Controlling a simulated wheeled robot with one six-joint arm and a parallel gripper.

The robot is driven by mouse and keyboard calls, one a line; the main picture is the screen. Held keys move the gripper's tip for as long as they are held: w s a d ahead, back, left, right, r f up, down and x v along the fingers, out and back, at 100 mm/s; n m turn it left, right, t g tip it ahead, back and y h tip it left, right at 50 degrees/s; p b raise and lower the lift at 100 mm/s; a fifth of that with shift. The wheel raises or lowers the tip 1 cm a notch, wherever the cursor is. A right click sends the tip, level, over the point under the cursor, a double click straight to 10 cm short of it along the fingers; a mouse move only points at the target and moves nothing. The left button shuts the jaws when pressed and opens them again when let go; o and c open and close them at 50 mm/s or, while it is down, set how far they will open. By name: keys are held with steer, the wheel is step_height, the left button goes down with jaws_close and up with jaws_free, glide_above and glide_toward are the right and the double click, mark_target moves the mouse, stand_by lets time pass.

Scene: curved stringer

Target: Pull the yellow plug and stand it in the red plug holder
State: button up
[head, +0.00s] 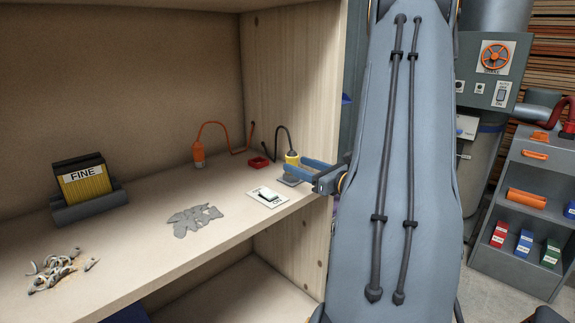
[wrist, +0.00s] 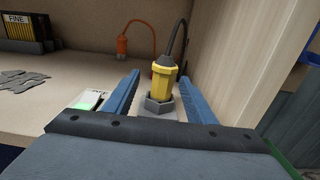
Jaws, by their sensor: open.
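The yellow plug (head: 291,160) stands upright on a grey base at the right end of the wooden shelf, with a black cable from its top. It also shows in the wrist view (wrist: 162,81), seated in a grey hex collar (wrist: 160,105). My gripper (head: 312,169) is open, with blue fingers. In the wrist view its fingers (wrist: 160,90) lie left and right of the plug, apart from it. The small red plug holder (head: 258,163) sits on the shelf left of and behind the plug. I cannot make out the holder in the wrist view.
An orange plug (head: 198,153) with an orange cable stands further left. A white switch plate (head: 267,197) lies in front of the holder. Grey flat scraps (head: 195,219) and a FINE block (head: 84,182) are further left. The wooden side wall (head: 290,90) is close on the right.

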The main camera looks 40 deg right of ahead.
steer(key=shift+w+f+p, duration=0.15)
steer(key=shift+w+p, duration=0.35)
steer(key=shift+w, duration=3.65)
steer(key=c, duration=1.2)
